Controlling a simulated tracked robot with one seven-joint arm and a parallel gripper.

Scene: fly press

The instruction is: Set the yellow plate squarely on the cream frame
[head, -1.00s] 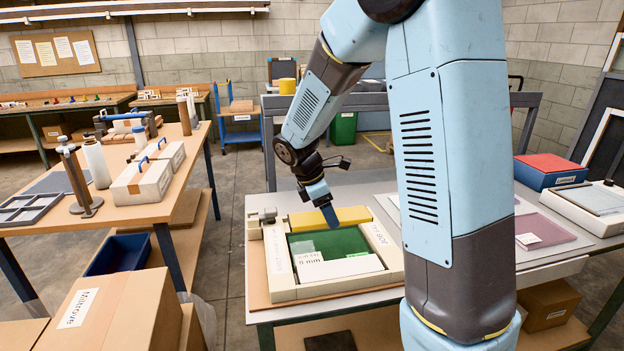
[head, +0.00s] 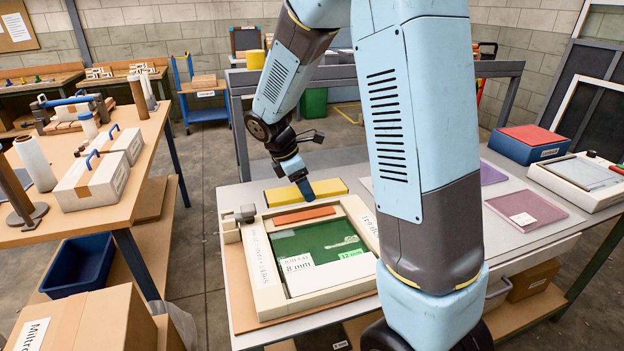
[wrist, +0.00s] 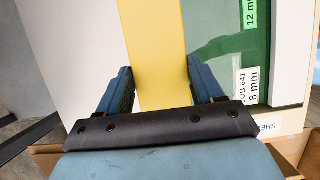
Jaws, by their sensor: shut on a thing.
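The yellow plate (head: 305,192) is a long flat bar across the far side of the cream frame (head: 262,262) in the head view. My gripper (head: 307,194) is shut on it near its middle. In the wrist view the plate (wrist: 156,55) runs between the two fingers of my gripper (wrist: 160,90). The frame lies on a brown board and surrounds a green panel (head: 320,242). The gap between plate and frame is hard to judge, and the plate hides part of the frame's far rail.
An orange-red bar (head: 304,215) lies just inside the frame's far side. A grey clamp-like part (head: 240,213) sits at its far left corner. Purple sheets (head: 526,213) and a blue box with a red top (head: 530,142) are on the right. A grey rail stands behind the table.

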